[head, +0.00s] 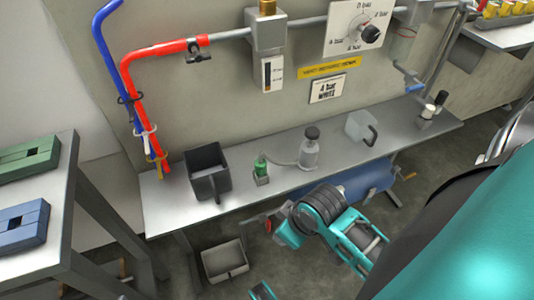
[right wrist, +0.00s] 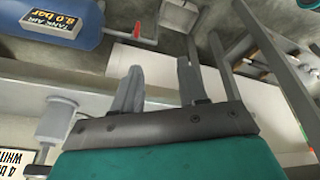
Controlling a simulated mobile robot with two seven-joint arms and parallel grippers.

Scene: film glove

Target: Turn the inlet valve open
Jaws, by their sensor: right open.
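A valve with a black handle (head: 200,52) sits on the grey pipe at the end of the red hose, on the wall panel. A red lever (right wrist: 146,30) stands by the end of the blue tank (right wrist: 62,20); it also shows in the head view (head: 268,226), partly hidden. No label marks either one as the inlet valve. My right gripper (head: 277,222) is low in front of the bench, close to the red lever in the head view. In the right wrist view its two grey fingers (right wrist: 158,85) are apart with nothing between them.
The bench (head: 290,178) carries a black container (head: 207,172), a small green bottle (head: 261,165), a grey bottle (head: 309,150) and a clear jug (head: 359,127). A grey bin (head: 224,262) is on the floor. A table (head: 62,215) with green and blue blocks stands left.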

